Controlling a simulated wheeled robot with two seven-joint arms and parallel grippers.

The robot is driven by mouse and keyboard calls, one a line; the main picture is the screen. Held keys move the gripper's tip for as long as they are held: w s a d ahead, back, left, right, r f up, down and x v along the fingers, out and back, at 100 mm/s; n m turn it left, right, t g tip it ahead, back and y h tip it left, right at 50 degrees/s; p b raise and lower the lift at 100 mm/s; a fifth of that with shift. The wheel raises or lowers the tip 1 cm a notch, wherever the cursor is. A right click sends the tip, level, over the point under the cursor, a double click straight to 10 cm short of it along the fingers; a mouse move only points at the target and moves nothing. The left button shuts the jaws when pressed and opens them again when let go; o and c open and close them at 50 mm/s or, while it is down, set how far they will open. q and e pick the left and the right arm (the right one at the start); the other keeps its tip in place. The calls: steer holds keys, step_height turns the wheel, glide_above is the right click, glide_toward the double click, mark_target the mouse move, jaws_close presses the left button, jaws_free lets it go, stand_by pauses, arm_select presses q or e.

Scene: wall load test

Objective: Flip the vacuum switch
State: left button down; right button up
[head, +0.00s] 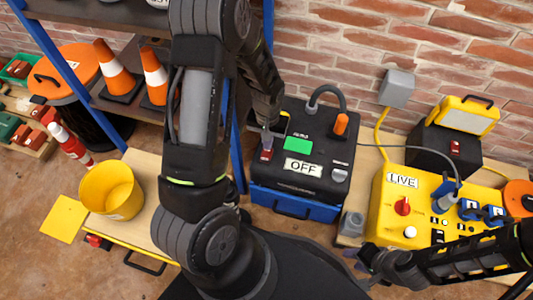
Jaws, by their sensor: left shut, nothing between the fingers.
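The vacuum unit (322,186) is a black box on a blue base, standing on the bench in the middle of the head view. A white card on it reads OFF (303,168). A small red switch (265,156) sits on its left side. My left gripper (268,141) is shut and empty, pointing down just above the red switch; whether it touches the switch is not clear. My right gripper (366,262) is low at the right, in front of the yellow panel and away from the vacuum; its fingers are too dark and small to read.
A yellow panel (384,222) marked LIVE has a red knob and blue plugs. A black box with a yellow lamp (466,115) stands behind it. A yellow bucket (111,190) is on the left bench. A blue-framed shelf holds orange cones (118,72). A brick wall closes the back.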

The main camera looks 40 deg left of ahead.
arm_select(q)
steer(key=shift+f+b, duration=0.7)
steer(key=shift+f, duration=0.3)
stand_by(0.4)
steer(key=shift+r, duration=0.15)
step_height(320, 180, up, 7)
steer(key=p, duration=0.6)
stand_by(0.6)
